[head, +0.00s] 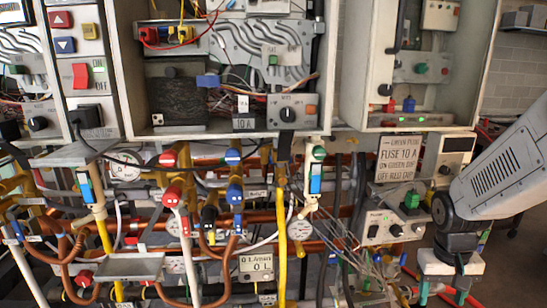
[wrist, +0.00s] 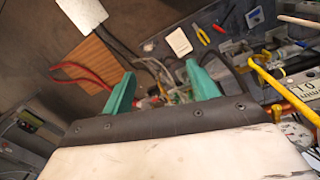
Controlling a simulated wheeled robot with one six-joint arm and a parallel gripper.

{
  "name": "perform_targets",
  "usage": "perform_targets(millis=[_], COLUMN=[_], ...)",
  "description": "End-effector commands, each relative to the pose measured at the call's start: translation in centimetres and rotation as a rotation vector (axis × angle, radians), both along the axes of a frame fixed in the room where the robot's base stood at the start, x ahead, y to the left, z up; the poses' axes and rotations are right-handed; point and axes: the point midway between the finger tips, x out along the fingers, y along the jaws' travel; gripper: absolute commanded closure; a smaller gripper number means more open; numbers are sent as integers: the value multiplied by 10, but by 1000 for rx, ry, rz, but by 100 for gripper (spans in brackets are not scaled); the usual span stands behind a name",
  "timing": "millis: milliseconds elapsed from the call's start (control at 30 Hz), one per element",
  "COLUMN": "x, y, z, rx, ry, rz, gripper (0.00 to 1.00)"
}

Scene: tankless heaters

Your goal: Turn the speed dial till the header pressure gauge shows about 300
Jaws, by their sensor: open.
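No dial or gauge has a label I can read as speed or header pressure. Black round dials show in the head view on the central heater's panel (head: 288,114), the left heater's panel (head: 38,123) and a lower right control box (head: 380,228). White round gauges sit among the pipes at left (head: 125,165) and centre (head: 299,229); their readings are too small to tell. A gauge (wrist: 296,135) also shows at the wrist view's right edge. My gripper (wrist: 160,88) is open, its green fingers apart with nothing clearly held.
Copper and yellow pipes with red and blue valve handles (head: 235,192) fill the lower middle. Loose grey wires (head: 370,270) hang left of my gripper. A sign (head: 401,158) stands above the lower right control box. Pliers (wrist: 201,34) lie beyond my fingers.

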Motion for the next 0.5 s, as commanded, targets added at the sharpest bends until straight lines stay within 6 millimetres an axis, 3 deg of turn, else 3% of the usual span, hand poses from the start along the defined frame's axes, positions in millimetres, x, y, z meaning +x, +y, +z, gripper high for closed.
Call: perform_targets(millis=[33, 200, 400, 500], x=[-14, -66, -117, -127], y=[14, 58, 98, 109], z=[20, 71, 116, 131], rx=[11, 60, 97, 95], ry=[16, 80, 50, -23], rz=[16, 68, 145, 185], gripper=[41, 41, 41, 41])
